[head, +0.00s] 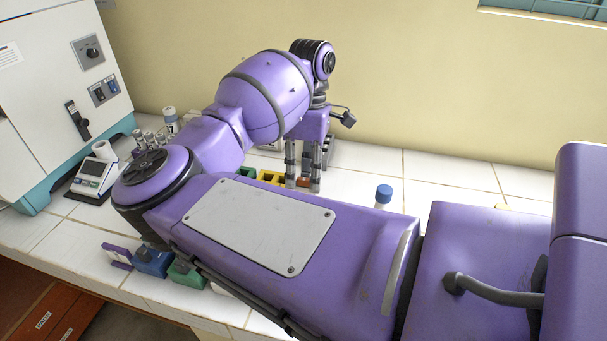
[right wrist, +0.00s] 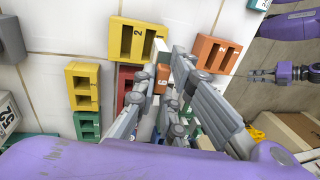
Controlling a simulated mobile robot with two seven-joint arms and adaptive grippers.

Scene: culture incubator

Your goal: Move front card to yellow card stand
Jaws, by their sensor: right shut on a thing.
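My right gripper (head: 303,183) reaches down at the row of coloured blocks at the back of the counter. In the right wrist view its fingers (right wrist: 158,85) are shut on a card, mostly hidden between them. A small orange piece with a digit (right wrist: 163,78) shows between the fingers. The small yellow stand (head: 270,177) is just left of the gripper in the head view; a slotted yellow block (right wrist: 83,87) and a larger yellow block marked 2 (right wrist: 138,40) show in the wrist view. My left gripper (right wrist: 285,72) appears at the wrist view's right edge; its opening is unclear.
An orange block marked 1 (right wrist: 215,52), a red block (right wrist: 125,80) and a green one (right wrist: 87,124) are close by. Purple (head: 117,255), blue (head: 152,262) and green (head: 187,274) blocks line the front edge. A blue-capped bottle (head: 383,195) stands right of the gripper.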

